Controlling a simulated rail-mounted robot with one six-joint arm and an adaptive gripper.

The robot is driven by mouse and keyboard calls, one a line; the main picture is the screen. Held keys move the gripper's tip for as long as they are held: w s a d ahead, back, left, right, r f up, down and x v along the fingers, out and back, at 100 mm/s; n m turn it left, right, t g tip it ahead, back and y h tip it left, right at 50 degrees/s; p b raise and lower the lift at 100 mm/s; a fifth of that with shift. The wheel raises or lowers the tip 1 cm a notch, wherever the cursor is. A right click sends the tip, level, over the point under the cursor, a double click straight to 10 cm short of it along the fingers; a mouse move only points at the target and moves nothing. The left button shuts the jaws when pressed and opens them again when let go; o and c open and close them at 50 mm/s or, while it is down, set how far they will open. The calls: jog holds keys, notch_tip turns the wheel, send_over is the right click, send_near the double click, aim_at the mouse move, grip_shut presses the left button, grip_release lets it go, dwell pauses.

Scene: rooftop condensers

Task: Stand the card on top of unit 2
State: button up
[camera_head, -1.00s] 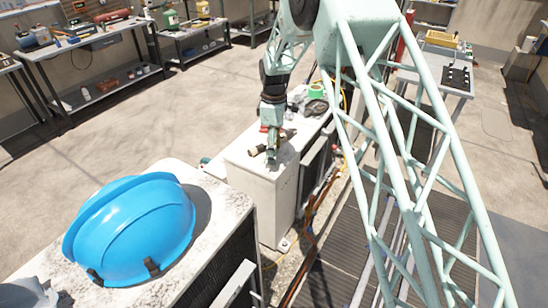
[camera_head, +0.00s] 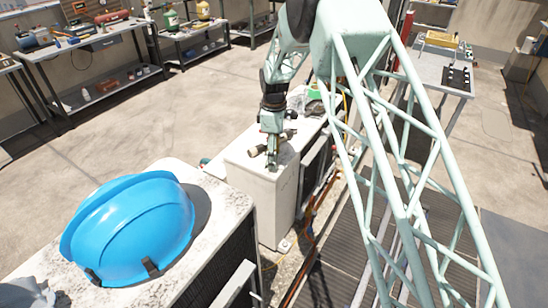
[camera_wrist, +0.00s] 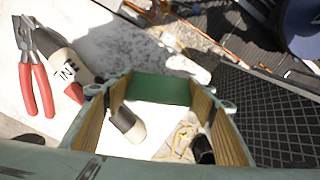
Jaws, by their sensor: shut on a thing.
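My gripper (camera_wrist: 160,112) has two pale green fingers with tan ribbed pads, set wide apart. Between them is a flat dark green card (camera_wrist: 160,88), spanning from one finger to the other. In the head view my gripper (camera_head: 271,158) is low over the near end of a white condenser unit (camera_head: 262,195); the card cannot be made out there. Its top (camera_wrist: 100,35) is bright white in the wrist view. I see no number on any unit. How far the card is above the top is not clear.
Red-handled pliers (camera_wrist: 36,75) and a dark labelled bottle (camera_wrist: 62,55) lie left of my gripper. A black-and-beige cylinder (camera_wrist: 127,125) and tangled cord (camera_wrist: 182,138) lie beneath it. A blue helmet (camera_head: 130,228) sits on the nearer unit (camera_head: 222,222). Grating flanks the units.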

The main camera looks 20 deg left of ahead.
jog(key=shift+f, duration=0.15)
jog(key=o, duration=0.8)
jog(key=shift+r+p, duration=0.85)
jog(key=shift+r, duration=5.3)
